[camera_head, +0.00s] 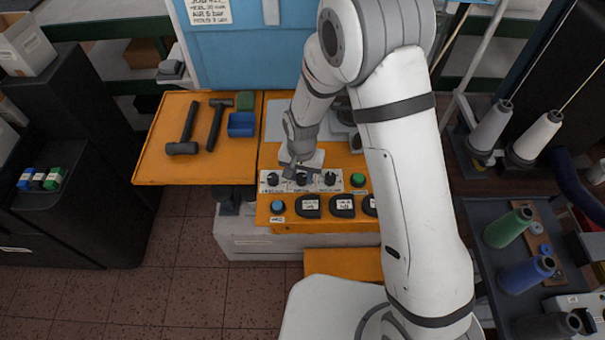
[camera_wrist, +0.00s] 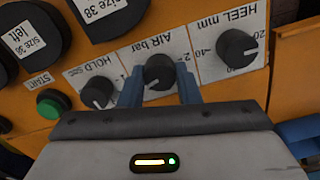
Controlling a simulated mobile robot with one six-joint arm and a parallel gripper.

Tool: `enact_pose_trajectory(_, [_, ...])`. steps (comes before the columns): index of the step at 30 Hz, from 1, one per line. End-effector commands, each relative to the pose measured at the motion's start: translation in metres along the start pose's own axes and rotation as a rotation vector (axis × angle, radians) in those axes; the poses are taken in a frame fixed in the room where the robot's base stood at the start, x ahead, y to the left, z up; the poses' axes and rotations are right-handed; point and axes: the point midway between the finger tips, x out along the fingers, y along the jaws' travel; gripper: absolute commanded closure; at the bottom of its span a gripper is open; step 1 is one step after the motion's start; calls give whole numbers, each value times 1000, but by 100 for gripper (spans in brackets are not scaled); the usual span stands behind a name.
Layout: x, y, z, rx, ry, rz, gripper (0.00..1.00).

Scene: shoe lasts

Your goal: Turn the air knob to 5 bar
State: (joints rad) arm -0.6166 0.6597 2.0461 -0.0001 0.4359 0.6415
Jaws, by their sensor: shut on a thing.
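The air knob (camera_wrist: 159,70) is a round black dial in the middle of the wrist view. Its white plate reads "AIR bar" and appears upside down there. My gripper (camera_wrist: 160,88) has one blue-grey finger on each side of this knob and is shut on it. The knob's pointer and most of its scale are hard to read, so I cannot tell its setting. In the head view my gripper (camera_head: 302,177) is at the middle of the panel's dial row, partly covering the air knob.
The hold knob (camera_wrist: 97,91) and heel knob (camera_wrist: 236,48) flank it closely. A green start button (camera_wrist: 50,104) lies beyond the hold knob. Several labelled black lasts (camera_head: 309,206) line the panel's front.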

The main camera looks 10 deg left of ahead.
Motion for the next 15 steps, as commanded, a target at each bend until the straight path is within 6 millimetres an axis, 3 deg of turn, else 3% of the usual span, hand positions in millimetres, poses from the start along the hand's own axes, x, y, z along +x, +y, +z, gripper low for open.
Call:
enact_pose_trajectory(8, [1, 1, 0, -36, 0, 0, 93])
enact_pose_trajectory(15, [3, 0, -1, -170, 1, -1, 93])
